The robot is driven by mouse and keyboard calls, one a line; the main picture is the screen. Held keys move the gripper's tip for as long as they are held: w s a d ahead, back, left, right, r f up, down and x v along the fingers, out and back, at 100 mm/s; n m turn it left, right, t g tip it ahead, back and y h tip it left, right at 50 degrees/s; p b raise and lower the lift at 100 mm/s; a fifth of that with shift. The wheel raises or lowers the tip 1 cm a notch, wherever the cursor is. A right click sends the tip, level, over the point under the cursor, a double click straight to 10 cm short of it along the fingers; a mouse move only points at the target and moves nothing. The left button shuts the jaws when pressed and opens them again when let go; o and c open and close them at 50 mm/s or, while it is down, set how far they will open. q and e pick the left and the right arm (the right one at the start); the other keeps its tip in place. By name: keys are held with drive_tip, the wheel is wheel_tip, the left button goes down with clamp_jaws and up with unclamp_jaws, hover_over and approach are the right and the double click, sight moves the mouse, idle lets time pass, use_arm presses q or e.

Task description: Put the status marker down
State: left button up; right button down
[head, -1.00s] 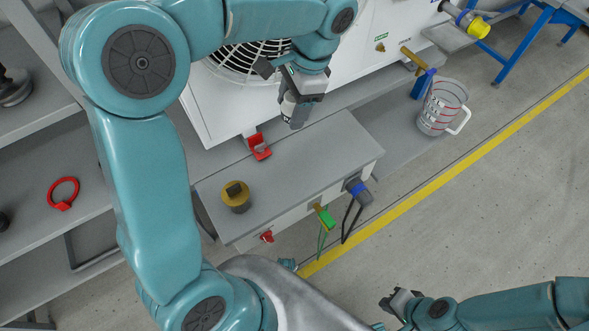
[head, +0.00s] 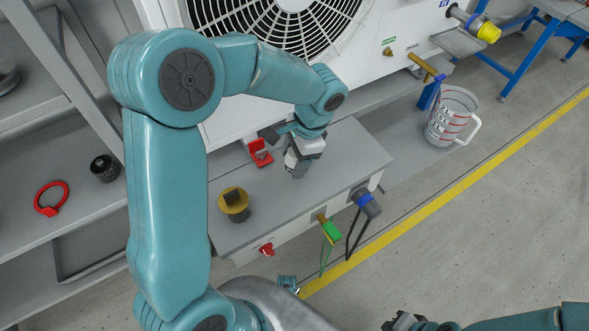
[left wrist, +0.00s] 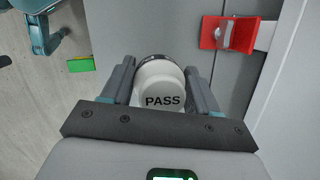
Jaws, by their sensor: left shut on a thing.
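The status marker (left wrist: 163,90) is a pale round piece with PASS on its face and a dark ring at its far end. In the left wrist view it sits between both fingers of my left gripper (left wrist: 161,78), which is shut on it. In the head view my left gripper (head: 298,168) is low over the grey box top (head: 275,190), near its back edge and right of the red bracket (head: 260,153). I cannot tell whether the marker touches the box top. My right gripper (head: 404,322) is at the bottom edge, partly cut off, its jaws unclear.
A red knob (head: 266,249), a green tag (head: 332,232) and a blue-grey plug (head: 367,203) are on the box front. A measuring jug (head: 453,116) stands right. A red ring (head: 51,198) lies on the left shelf.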

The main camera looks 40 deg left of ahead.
use_arm(q)
wheel_tip(320, 180, down, 4)
drive_tip(key=shift+f+b, duration=0.1)
drive_tip(key=shift+b, duration=0.25)
drive_tip(key=shift+f, duration=0.15)
drive_tip(key=o, duration=1.2)
drive_tip(key=shift+c, duration=0.2)
